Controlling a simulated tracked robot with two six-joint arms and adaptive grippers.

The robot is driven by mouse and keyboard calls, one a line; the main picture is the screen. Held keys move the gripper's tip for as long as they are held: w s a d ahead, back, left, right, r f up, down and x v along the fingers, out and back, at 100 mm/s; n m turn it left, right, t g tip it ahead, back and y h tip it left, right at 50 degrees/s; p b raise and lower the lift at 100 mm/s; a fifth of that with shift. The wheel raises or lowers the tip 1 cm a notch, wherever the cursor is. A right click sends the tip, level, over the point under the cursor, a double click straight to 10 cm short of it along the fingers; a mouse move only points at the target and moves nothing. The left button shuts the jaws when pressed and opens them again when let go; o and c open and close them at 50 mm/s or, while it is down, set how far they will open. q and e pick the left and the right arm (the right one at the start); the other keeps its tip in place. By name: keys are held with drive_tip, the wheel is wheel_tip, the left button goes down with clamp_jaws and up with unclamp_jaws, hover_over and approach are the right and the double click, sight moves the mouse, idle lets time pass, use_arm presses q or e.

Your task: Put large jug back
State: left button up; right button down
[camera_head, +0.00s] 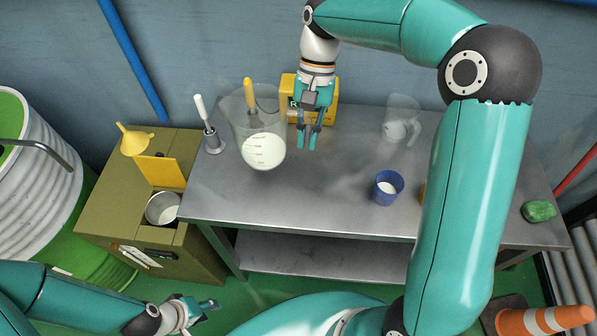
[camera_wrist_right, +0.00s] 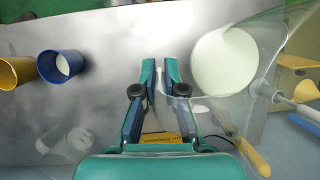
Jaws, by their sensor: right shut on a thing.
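The large clear jug (camera_head: 264,152) holds white liquid and has level marks on its side. It appears upright over the left part of the steel table, but I cannot tell whether it touches the top. My right gripper (camera_head: 308,141) points down at the jug's right side, shut on its clear handle, which is hard to make out. In the right wrist view the jug's white contents (camera_wrist_right: 226,62) lie right of the fingers (camera_wrist_right: 161,75). My left gripper (camera_head: 212,304) is low at the left, away from the table; its finger opening is unclear.
The steel table (camera_head: 310,190) has free room in the middle. A smaller clear jug (camera_head: 400,122), a blue cup (camera_head: 387,187) and a green lump (camera_head: 539,211) are to the right. A yellow box (camera_head: 326,90) and a yellow-handled tool (camera_head: 250,92) stand behind; a white-handled tool (camera_head: 203,112) is left.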

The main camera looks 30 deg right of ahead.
wheel_tip(320, 180, down, 13)
drive_tip(key=shift+r+p, duration=0.15)
drive_tip(key=shift+p, duration=0.15)
drive_tip(key=shift+f, duration=0.2)
drive_tip(key=c, duration=1.2)
unclamp_jaws()
drive_tip(key=shift+r, duration=0.1)
drive_tip(key=shift+c, duration=0.2)
drive_tip(key=v, duration=1.2)
drive_tip(key=shift+b, duration=0.4)
drive_tip(key=shift+s+r, duration=0.1)
